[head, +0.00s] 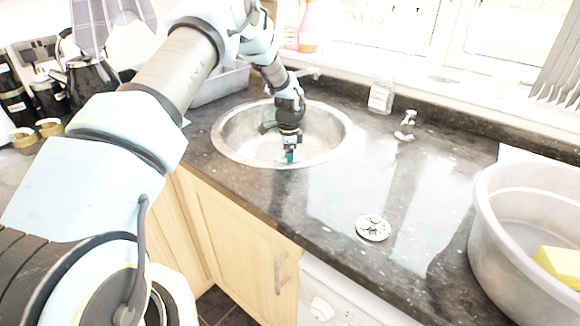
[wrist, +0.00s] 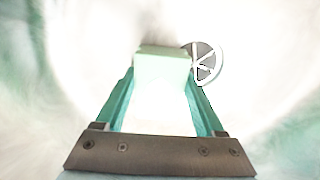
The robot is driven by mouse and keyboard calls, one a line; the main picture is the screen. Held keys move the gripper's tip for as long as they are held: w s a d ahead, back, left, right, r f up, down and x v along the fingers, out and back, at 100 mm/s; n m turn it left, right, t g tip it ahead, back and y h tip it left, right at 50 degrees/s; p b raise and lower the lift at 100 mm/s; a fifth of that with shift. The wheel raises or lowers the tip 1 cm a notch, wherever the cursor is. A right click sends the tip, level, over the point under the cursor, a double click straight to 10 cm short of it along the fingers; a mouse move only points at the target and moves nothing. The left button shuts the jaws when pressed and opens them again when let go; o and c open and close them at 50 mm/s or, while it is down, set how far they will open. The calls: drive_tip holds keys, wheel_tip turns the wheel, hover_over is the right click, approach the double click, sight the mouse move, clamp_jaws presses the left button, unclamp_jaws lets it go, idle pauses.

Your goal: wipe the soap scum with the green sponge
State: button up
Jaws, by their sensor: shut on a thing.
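My gripper (head: 290,147) reaches down into the round steel sink (head: 226,146), near its front right wall. In the wrist view my gripper (wrist: 161,78) has its teal fingers shut on the green sponge (wrist: 162,66), which looks pale green in the glare. The sponge shows as a small teal block below the gripper in the head view (head: 290,157). I cannot tell whether it touches the basin. The sink is washed out and bright in the wrist view, and I cannot make out the soap scum clearly.
A drain (wrist: 207,63) lies just right of the sponge. A loose strainer (head: 373,228) lies on the dark counter (head: 300,215). A grey tub (head: 500,245) with a yellow sponge (head: 560,264) is at right.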

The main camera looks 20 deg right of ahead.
drive_tip(key=shift+w+d+f+b, duration=0.15)
drive_tip(key=shift+w+d+b, duration=0.2)
drive_tip(key=shift+d, duration=0.35)
drive_tip(key=shift+s+d+r, duration=0.1)
drive_tip(key=shift+s+d, duration=0.35)
drive_tip(key=shift+s, duration=0.45)
drive_tip(key=shift+s+d+r, duration=0.1)
drive_tip(key=shift+s+d, duration=0.4)
drive_tip(key=shift+s, duration=0.35)
drive_tip(key=shift+s+d, duration=0.45)
drive_tip(key=shift+s, duration=0.45)
drive_tip(key=shift+s+d+f, duration=0.1)
drive_tip(key=shift+s+d, duration=0.25)
drive_tip(key=shift+s, duration=0.35)
drive_tip(key=shift+s+d+f, duration=0.1)
drive_tip(key=shift+s+d, duration=0.25)
drive_tip(key=shift+s, duration=0.35)
drive_tip(key=shift+r, duration=0.1)
drive_tip(key=shift+s+d+r+p, duration=0.1)
drive_tip(key=shift+r+p, duration=0.6)
drive_tip(key=shift+r, duration=0.5)
drive_tip(key=shift+d+r+p, duration=0.1)
drive_tip(key=shift+r+p, duration=0.6)
drive_tip(key=shift+r, duration=0.45)
drive_tip(key=shift+r+p, duration=0.3)
drive_tip(key=shift+r, duration=0.35)
